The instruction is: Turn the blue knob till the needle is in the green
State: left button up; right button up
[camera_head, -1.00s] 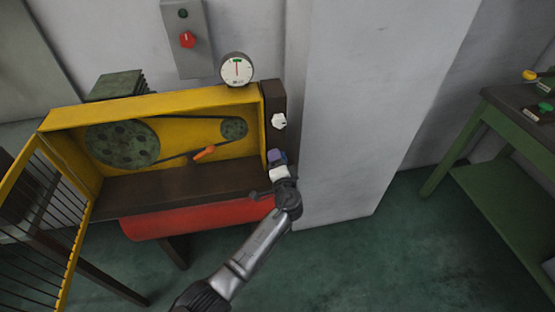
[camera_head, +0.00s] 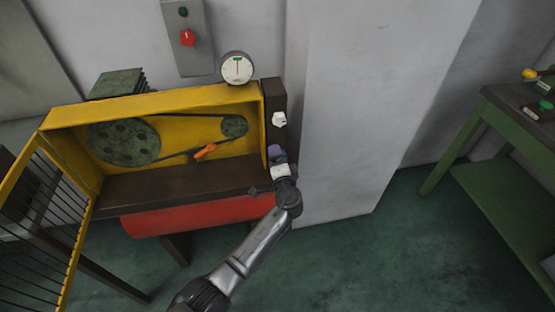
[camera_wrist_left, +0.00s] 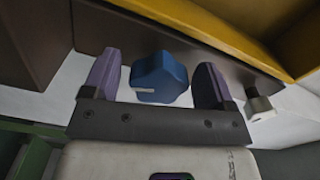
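The blue knob (camera_wrist_left: 160,78) sits on the dark side panel, between the two purple fingers of my left gripper (camera_wrist_left: 158,82) in the left wrist view. The fingers stand apart with a gap on each side of the knob. A pale line marks the knob's face. In the head view my left gripper (camera_head: 277,153) is at the lower part of the dark panel and hides the knob. The round gauge (camera_head: 237,68) stands on top of the yellow housing. Its needle points up, at the short green mark at the top of the dial. My right gripper is in no view.
A white knob (camera_head: 279,119) is above my gripper on the same panel. The yellow housing (camera_head: 165,97) holds belt pulleys and an orange handle (camera_head: 205,151), its barred guard open at left. A grey box with a red knob (camera_head: 187,38) hangs behind. A green table (camera_head: 510,170) stands at right.

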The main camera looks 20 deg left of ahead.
pick_arm(q)
jog(key=shift+s+d, duration=0.3)
jog(key=shift+s, duration=0.15)
jog(key=shift+p+v, duration=1.55)
jog(key=shift+v, duration=4.85)
